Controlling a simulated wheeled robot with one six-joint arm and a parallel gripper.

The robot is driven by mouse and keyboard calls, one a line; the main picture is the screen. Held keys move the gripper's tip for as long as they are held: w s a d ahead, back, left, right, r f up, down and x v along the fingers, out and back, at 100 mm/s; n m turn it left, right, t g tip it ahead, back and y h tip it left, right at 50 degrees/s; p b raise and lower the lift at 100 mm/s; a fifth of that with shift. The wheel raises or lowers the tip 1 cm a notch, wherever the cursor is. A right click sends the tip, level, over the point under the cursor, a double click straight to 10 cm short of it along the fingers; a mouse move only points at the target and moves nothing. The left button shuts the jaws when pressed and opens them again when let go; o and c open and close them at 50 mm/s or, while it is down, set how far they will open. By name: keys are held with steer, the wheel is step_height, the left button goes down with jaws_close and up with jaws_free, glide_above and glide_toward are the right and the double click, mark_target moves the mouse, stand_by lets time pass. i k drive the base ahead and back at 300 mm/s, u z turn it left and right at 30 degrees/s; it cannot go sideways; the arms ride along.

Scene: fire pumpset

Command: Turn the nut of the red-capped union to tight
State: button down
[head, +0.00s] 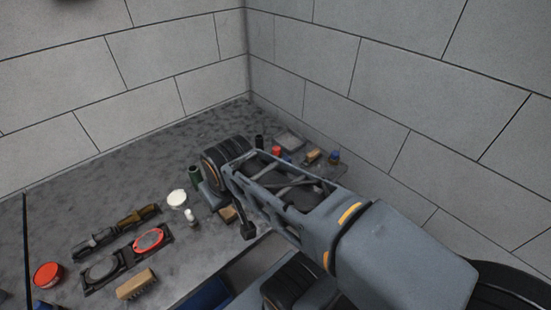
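A small red-topped part (277,151) shows on the bench just beyond my arm. It may be the red-capped union, but it is too small to tell, and I cannot make out its nut. My forearm crosses the view from the lower right and ends at a dark round wrist near the middle. The gripper end (247,230) shows only as a small dark part below the forearm. Its fingers are not clear, and I cannot see whether they are open or hold anything.
A red-ringed oval part (149,239) sits in a dark holder at left, near a red lid (48,275) and a brush (136,284). A white round cap (177,197) and green cylinder (195,175) stand left of my wrist. Block walls close the back and right.

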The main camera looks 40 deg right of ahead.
mark_target(277, 150)
steer(key=z, duration=0.1)
steer(key=k, duration=1)
steer(key=z, duration=0.65)
steer(key=i, duration=0.95)
